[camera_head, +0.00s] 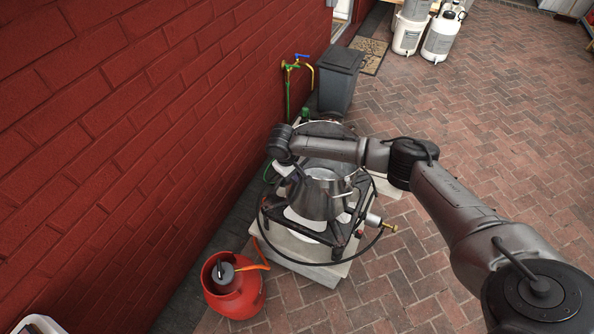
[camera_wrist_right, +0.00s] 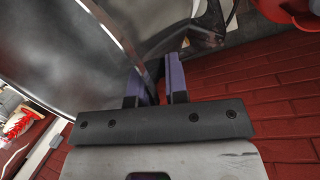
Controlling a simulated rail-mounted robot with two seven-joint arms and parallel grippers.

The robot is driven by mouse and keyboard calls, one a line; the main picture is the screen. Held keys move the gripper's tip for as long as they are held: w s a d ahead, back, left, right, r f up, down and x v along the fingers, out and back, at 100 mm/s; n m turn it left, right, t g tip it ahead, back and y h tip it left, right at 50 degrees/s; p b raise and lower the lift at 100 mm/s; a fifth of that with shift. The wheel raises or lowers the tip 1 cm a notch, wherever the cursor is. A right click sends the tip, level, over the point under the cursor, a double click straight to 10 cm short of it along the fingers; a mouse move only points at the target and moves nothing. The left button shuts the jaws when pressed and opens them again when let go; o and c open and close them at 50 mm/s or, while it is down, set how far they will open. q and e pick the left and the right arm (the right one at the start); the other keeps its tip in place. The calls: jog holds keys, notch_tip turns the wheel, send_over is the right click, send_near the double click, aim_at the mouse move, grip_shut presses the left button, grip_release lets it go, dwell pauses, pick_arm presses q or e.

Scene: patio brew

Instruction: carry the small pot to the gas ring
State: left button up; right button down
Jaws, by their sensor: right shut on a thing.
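The small pot (camera_head: 321,198) is a shiny steel pot at the middle of the head view, upright over the black gas ring stand (camera_head: 340,243). I cannot tell whether its base touches the ring. My right gripper (camera_head: 297,186) reaches over from the right and is at the pot's left side, shut on its edge or handle; the exact grip is partly hidden. In the right wrist view, the two fingers of my right gripper (camera_wrist_right: 160,84) close beside the large curved steel wall of the pot (camera_wrist_right: 60,50). My left gripper is not in view.
Another wide metal vessel (camera_head: 328,128) stands just behind, partly hidden by my arm. A red gas bottle (camera_head: 236,296) with a hose stands in front left. The red brick wall (camera_head: 130,130) is close on the left. Open paving (camera_head: 480,110) lies to the right.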

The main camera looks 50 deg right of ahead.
jog(key=shift+w+d+f, duration=0.1)
jog(key=shift+f, duration=0.55)
jog(key=shift+d+f, duration=0.1)
jog(key=shift+d, duration=0.05)
jog(key=c, duration=1.6)
grip_release()
jog(key=shift+s+f, duration=0.2)
jog(key=shift+f, duration=0.05)
jog(key=o, duration=0.5)
jog(key=shift+r, duration=0.15)
jog(key=shift+c, duration=0.2)
jog(key=shift+w, duration=0.1)
jog(key=shift+r, duration=0.1)
